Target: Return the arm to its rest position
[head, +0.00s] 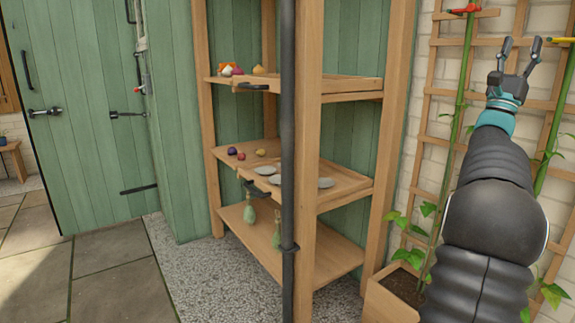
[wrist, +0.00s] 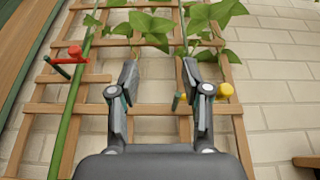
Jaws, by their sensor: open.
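My arm rises on the right of the head view, with my gripper (head: 521,46) at its top, raised in front of the trellis. The gripper is open and nothing is between its fingers. In the wrist view my gripper (wrist: 158,80) shows both fingers apart, pointing toward the trellis and the leaves above. No held thing is visible.
A wooden trellis (wrist: 55,108) with green stakes, a red clip (wrist: 75,51) and a yellow knob (wrist: 225,90) stands against the brick wall. A wooden shelf (head: 310,200) and a planter (head: 388,298) stand nearby. Paved floor (head: 120,270) is clear at left.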

